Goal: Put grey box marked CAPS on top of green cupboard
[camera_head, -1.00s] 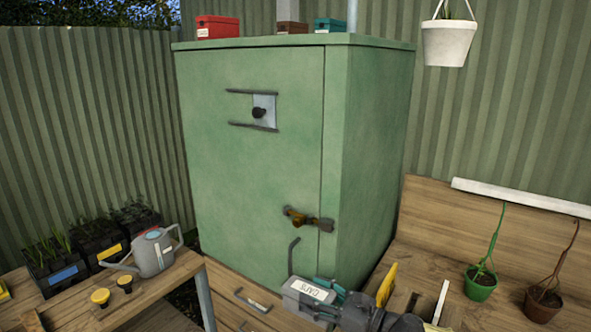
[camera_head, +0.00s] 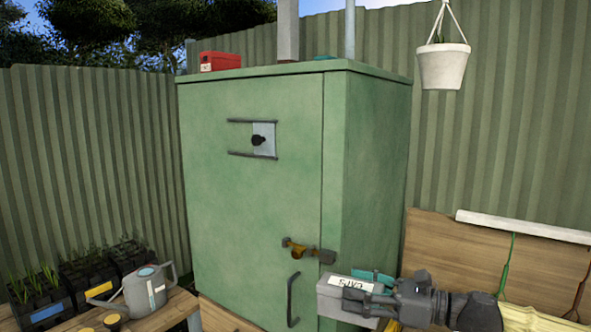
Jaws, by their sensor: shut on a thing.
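The grey box marked CAPS (camera_head: 338,304) is in the lower middle of the head view, in front of the green cupboard's lower right part. Its white label shows on the upper face. My gripper (camera_head: 372,292) is shut on the box from the right, and the box's right end is partly hidden by it. The green cupboard (camera_head: 240,190) stands tall in the middle, its door shut with a brass-coloured latch. Its top edge is far above the box, and I see its top surface only nearly edge-on.
On the cupboard top stand a red box (camera_head: 221,62) at the left and a teal box, mostly hidden. Two upright posts rise behind. A white pot (camera_head: 443,65) hangs at right. A watering can (camera_head: 148,291) and planters stand at lower left.

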